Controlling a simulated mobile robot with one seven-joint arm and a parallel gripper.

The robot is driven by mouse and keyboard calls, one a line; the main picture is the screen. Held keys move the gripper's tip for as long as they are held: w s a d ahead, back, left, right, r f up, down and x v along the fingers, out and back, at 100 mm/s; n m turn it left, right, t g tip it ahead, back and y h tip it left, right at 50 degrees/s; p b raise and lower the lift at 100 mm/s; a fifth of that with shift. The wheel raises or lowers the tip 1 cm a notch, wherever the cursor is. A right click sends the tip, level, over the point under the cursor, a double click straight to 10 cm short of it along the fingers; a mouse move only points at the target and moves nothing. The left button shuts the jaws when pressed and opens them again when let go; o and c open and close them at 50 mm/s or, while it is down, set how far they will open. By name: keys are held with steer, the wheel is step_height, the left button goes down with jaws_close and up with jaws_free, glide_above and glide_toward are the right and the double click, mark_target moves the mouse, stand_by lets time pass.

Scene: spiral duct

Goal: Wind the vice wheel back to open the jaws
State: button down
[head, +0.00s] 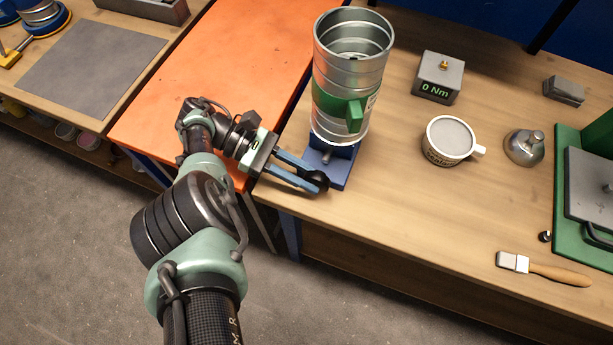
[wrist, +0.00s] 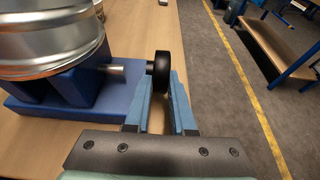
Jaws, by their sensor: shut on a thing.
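The blue vice (head: 341,168) stands at the front edge of the wooden bench, under a spiral metal duct (head: 352,70) with a green band. Its black wheel (head: 318,180) faces the bench front; it also shows in the wrist view (wrist: 161,72) at the end of a steel shaft (wrist: 118,69). My gripper (head: 314,184) reaches in from the left and is shut on the wheel, with a blue finger on either side of it in the wrist view (wrist: 162,84). The vice jaws are largely hidden beneath the duct.
A torque readout (head: 437,78) shows 0 Nm. A sealant tub (head: 448,141), a metal funnel-shaped piece (head: 524,147) and a brush (head: 541,269) lie to the right. An orange table (head: 205,60) adjoins on the left. The floor in front is open.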

steer(key=shift+f, duration=0.15)
steer(key=c, duration=0.8)
jaws_free()
steer(key=shift+o, duration=0.2)
steer(key=shift+r, duration=0.2)
